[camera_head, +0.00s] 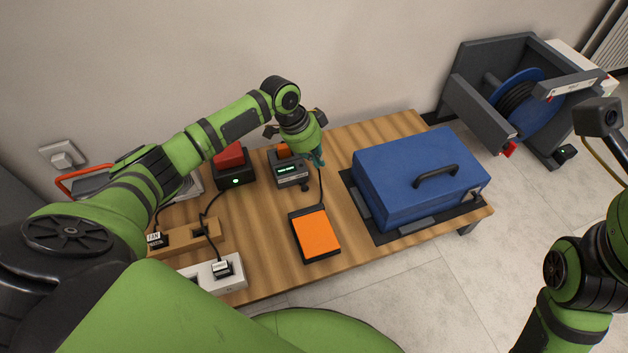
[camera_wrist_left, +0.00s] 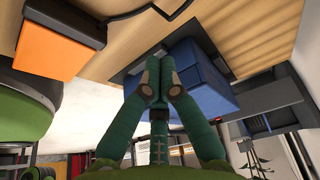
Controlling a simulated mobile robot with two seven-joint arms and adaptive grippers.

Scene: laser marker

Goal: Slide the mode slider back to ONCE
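A small dark grey control box (camera_head: 290,171) with a green-lit display stands near the back of the wooden table. An orange part shows behind it. The mode slider and its lettering are too small or hidden to make out. My left gripper (camera_head: 319,160) is at the box's right side, pointing down. I cannot tell whether it touches the box. In the left wrist view its two teal fingers (camera_wrist_left: 159,62) have their tips close together, with nothing visible between them. My right arm is at the right edge of the head view; its gripper does not show.
An orange-topped pedal (camera_head: 317,233) lies in front of the control box. A blue case (camera_head: 420,172) with a black handle stands to the right. A black box with a red top (camera_head: 233,168) is to the left. Power sockets (camera_head: 216,279) and cables lie at front left.

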